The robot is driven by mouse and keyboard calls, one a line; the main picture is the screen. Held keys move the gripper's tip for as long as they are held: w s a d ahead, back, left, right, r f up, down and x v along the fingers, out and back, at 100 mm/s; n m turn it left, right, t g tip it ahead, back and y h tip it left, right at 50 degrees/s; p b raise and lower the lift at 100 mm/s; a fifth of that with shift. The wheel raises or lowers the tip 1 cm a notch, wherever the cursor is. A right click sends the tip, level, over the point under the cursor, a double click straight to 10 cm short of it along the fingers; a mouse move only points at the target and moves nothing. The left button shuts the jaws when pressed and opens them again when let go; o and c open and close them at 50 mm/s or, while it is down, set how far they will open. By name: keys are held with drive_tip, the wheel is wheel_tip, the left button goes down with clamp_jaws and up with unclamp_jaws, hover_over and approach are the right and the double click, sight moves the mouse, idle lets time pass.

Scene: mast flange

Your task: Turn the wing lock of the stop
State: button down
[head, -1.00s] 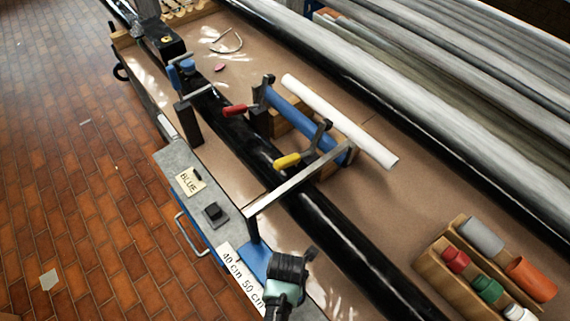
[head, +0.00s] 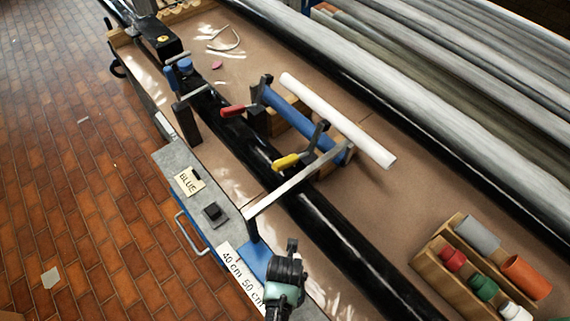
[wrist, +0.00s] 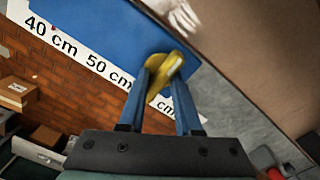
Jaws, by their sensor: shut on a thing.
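The yellow wing lock (wrist: 174,66) sits over the blue plate of the stop (wrist: 95,25) in the wrist view. My gripper (wrist: 163,72) has its two blue fingers on either side of the wing and is shut on it. The wing lies tilted between the fingertips. In the head view the blue plate (head: 254,262) shows at the near end of the bench's grey edge strip, beside my wrist. There my wrist hides the wing lock and the fingertips.
A white scale (wrist: 62,50) marked 40 cm and 50 cm runs along the plate. A long black tube (head: 330,225) lies along the bench, with a metal bar (head: 300,185) across it. A wooden rack (head: 440,270) of coloured pieces stands at right. Tiled floor is free at left.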

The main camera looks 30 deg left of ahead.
drive_tip(key=shift+d+f, duration=0.15)
drive_tip(key=shift+d, duration=0.15)
drive_tip(key=c, duration=0.8)
unclamp_jaws()
wheel_tip(320, 180, up, 6)
drive_tip(key=p, duration=0.5)
drive_tip(key=shift+w+a+f, duration=0.1)
drive_tip(key=shift+f, duration=0.25)
